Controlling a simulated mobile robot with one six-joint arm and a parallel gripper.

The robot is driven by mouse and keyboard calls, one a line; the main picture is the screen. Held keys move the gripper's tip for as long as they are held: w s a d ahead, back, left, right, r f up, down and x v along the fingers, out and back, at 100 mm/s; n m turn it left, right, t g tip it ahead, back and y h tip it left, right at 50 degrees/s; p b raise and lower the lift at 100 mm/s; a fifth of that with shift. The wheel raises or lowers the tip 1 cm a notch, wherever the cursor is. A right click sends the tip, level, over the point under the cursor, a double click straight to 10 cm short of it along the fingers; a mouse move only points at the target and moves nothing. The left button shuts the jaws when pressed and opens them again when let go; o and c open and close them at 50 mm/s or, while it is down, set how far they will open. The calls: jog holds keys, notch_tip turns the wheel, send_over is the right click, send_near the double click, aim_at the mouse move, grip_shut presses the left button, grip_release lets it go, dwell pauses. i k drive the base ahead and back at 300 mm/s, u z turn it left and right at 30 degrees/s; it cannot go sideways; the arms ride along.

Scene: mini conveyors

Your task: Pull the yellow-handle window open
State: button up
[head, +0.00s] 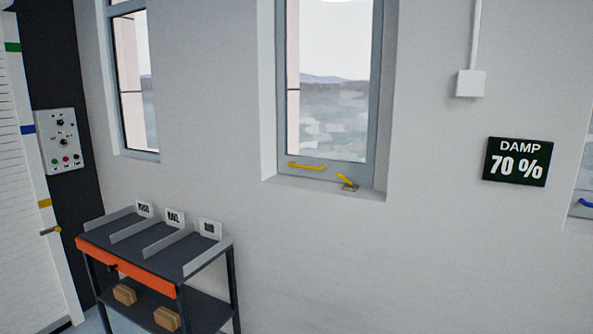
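The yellow-handle window (330,168) is in a recess in the white wall, right of centre at the top of the head view. It looks shut in its grey frame. A yellow horizontal bar handle (306,166) is on its lower rail. A yellow lever (346,181) sits just to the right and below, on a small plate near the sill, tilted up to the left. My gripper is not in view.
A dark sorting table (146,277) with an orange front edge stands below left, with blocks on its lower shelf. A DAMP 70 % sign (517,161) and a white box (470,83) are on the wall at right. A window with a blue handle (586,203) is at the right edge.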

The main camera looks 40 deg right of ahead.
aim_at(361, 173)
jog(key=z, duration=0.05)
jog(key=i, duration=1)
jog(key=u, duration=0.05)
